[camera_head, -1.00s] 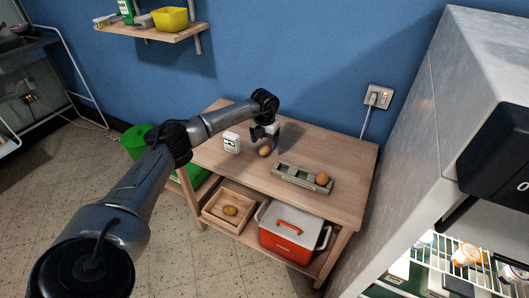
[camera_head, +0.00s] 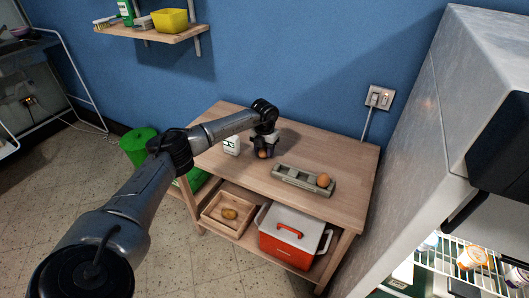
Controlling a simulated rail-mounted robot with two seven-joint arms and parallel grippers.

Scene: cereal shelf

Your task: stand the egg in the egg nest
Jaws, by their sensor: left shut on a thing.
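A brown egg (camera_head: 263,154) is on the wooden table, between the fingers of my left gripper (camera_head: 264,149). The gripper points down from above and is shut on this egg; its fingers partly hide it. The egg nest (camera_head: 299,178), a grey-green tray with hollows, lies to the right on the same table. A second brown egg (camera_head: 323,180) sits at the right end of the nest. My right gripper is not in view.
A small white timer (camera_head: 232,145) stands left of the gripper. The lower shelf holds a wooden crate (camera_head: 212,222) with a potato-like thing (camera_head: 229,213) and a red and white cooler (camera_head: 288,246). A fridge (camera_head: 425,130) stands close on the right. The table's back right is clear.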

